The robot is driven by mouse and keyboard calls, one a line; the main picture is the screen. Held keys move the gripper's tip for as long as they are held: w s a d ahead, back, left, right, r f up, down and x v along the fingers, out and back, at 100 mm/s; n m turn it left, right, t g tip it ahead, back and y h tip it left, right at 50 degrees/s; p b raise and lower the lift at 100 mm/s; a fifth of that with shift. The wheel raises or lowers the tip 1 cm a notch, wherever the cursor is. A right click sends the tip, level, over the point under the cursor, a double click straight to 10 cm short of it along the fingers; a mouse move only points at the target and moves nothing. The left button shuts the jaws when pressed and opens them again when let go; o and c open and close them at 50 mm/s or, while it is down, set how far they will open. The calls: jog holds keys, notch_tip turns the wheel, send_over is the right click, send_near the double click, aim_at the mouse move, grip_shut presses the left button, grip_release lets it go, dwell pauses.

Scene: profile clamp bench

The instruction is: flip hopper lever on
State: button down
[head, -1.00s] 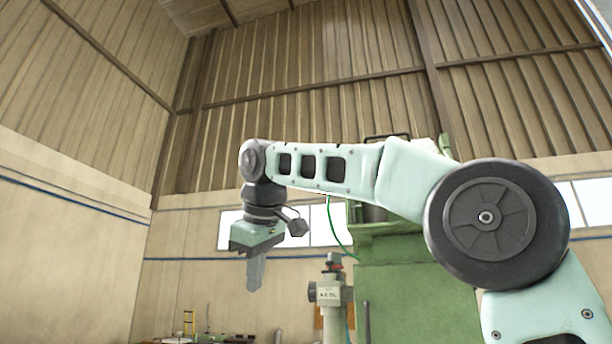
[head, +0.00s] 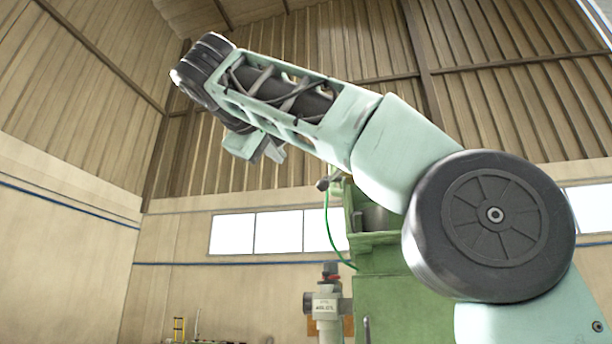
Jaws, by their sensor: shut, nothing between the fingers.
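My gripper (head: 268,154) is in the head view, left of centre, partly behind my raised forearm. Its fingers are shut with nothing between them, well above and apart from the things below. A green machine with a hopper-like top (head: 377,238) stands behind my arm, its right part hidden by the arm. A grey post-like unit with a red and dark top and a small label (head: 326,305) stands just left of it. I cannot make out which part is the hopper lever.
A green hose (head: 329,225) hangs from the machine's top left. Open air lies left of the machine, before the walls and windows (head: 278,232).

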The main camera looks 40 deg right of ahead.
aim_at(334, 176)
jog(key=w+d+f+p, duration=0.1)
jog(key=d+f+p, duration=0.1)
jog(key=d, duration=0.6)
jog(key=shift+w+d+f+p, duration=0.15)
jog(key=shift+w+d+p, duration=0.25)
jog(key=shift+p, duration=0.1)
jog(key=shift+s, duration=0.1)
jog(key=shift+f, duration=0.15)
